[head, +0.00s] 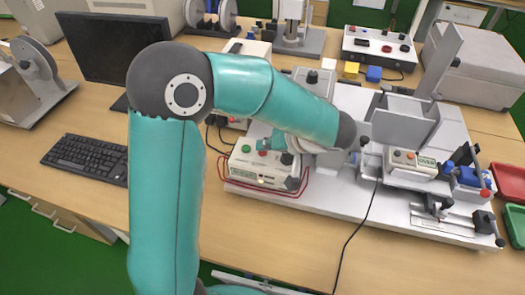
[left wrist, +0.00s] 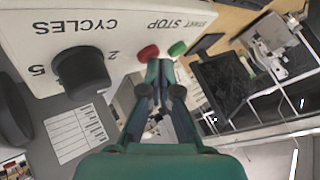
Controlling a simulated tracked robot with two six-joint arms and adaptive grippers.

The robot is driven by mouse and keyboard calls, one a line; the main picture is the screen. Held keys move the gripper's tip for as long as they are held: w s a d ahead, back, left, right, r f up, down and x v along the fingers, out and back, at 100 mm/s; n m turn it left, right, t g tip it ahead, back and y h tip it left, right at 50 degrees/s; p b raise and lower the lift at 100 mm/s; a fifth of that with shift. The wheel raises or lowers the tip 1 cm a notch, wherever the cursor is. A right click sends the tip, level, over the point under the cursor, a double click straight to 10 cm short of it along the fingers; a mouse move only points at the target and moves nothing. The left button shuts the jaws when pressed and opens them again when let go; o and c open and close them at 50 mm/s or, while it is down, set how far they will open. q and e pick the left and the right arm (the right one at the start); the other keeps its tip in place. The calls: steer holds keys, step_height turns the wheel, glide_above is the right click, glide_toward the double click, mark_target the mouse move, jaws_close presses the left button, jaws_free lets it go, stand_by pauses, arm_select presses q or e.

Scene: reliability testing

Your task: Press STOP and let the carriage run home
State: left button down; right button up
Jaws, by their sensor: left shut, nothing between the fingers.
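The control box (head: 262,176) stands at the front left of the white base plate. In the left wrist view its panel (left wrist: 120,22) shows upside down, with a red STOP button (left wrist: 148,52), a green START button (left wrist: 178,48) and a black CYCLES knob (left wrist: 83,73). My left gripper (head: 264,144) is shut and empty over the panel. In the left wrist view its fingertips (left wrist: 159,64) are right by the red button; I cannot tell whether they touch it. A rig with a blue part (head: 468,176) and a rail (head: 445,222) stands at the right; I cannot tell which part is the carriage.
A black cable (head: 360,225) runs over the table front. A keyboard (head: 88,158) and monitor (head: 115,50) are at the left. Red and green trays (head: 510,178) lie at the right edge.

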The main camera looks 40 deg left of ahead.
mark_target(264, 153)
arm_select(q)
steer(key=shift+f, duration=0.25)
steer(key=shift+r, duration=0.15)
stand_by(0.4)
steer(key=shift+r, duration=0.7)
steer(key=shift+r+p, duration=1.3)
steer(key=shift+r, duration=1.25)
steer(key=shift+s+f, duration=0.1)
